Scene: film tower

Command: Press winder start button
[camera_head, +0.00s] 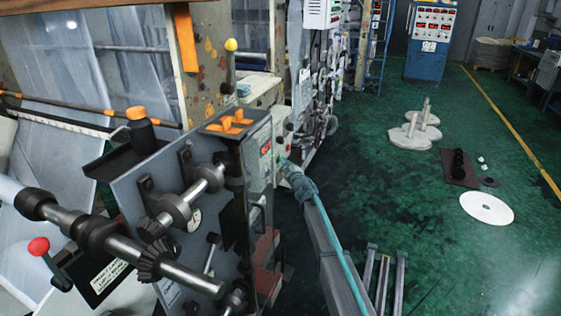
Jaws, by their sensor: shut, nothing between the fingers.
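The winder's control box (258,166) is a pale upright panel at the middle of the head view, with a small red display (265,147) and small buttons beside it. Which button is the start button is too small to tell. My gripper (284,164) is shut and empty at the end of my grey and teal arm, which reaches up from the bottom. Its tip is at the right edge of the panel, close to the buttons. Whether it touches a button cannot be told. The tip hides part of the panel's right side.
The winder's shafts and gears (150,255), with a red-knobbed lever (39,246), fill the lower left. A yellow-knobbed lever (231,62) stands behind the box. Green floor (400,200) lies open to the right, with a white disc (487,208) and a blue cabinet (431,42).

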